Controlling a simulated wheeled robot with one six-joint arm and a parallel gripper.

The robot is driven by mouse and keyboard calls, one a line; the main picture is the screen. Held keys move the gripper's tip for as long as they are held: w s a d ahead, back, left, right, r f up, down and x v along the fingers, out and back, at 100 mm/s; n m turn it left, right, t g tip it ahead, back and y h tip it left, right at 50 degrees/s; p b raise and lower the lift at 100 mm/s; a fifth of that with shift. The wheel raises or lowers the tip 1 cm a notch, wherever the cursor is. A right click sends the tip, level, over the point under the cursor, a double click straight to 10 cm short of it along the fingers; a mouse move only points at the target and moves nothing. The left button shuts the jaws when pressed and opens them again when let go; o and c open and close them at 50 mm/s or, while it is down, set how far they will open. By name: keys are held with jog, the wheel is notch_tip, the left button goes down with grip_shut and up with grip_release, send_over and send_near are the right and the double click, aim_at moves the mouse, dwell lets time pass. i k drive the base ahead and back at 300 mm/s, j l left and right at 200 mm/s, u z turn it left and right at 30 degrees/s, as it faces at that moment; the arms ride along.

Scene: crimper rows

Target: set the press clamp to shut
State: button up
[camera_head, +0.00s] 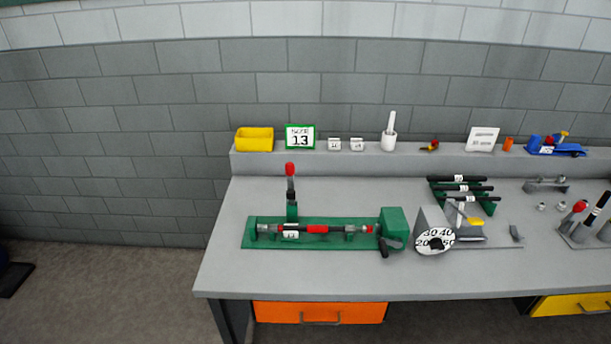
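A green fixture (262,241) stands on the left part of the workbench. An upright lever with a red knob (290,169) rises from its back left; it looks like the press clamp's handle, but no label reads clearly enough to confirm this. A dark rod with red parts (317,229) lies level along the fixture, with a small white tag below the lever. A green block (393,220) with a dark crank handle (384,250) is at the fixture's right end. Whether the clamp touches the rod cannot be told. My gripper is not in view.
On the workbench (225,275), a grey wedge with a numbered dial (435,241) stands right of the fixture. Behind it is a green rack of black bars (460,188). Several small items line the back ledge, including a yellow bin (254,139).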

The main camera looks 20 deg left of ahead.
aim_at(290, 193)
jog(key=i+j, duration=0.1)
jog(key=j, duration=0.25)
jog(key=i+j+u, duration=0.1)
jog(key=j, duration=0.3)
jog(key=i+j, duration=0.15)
jog(key=j, duration=0.2)
jog(key=i+j, duration=0.15)
jog(key=j, duration=0.2)
jog(key=u, duration=0.05)
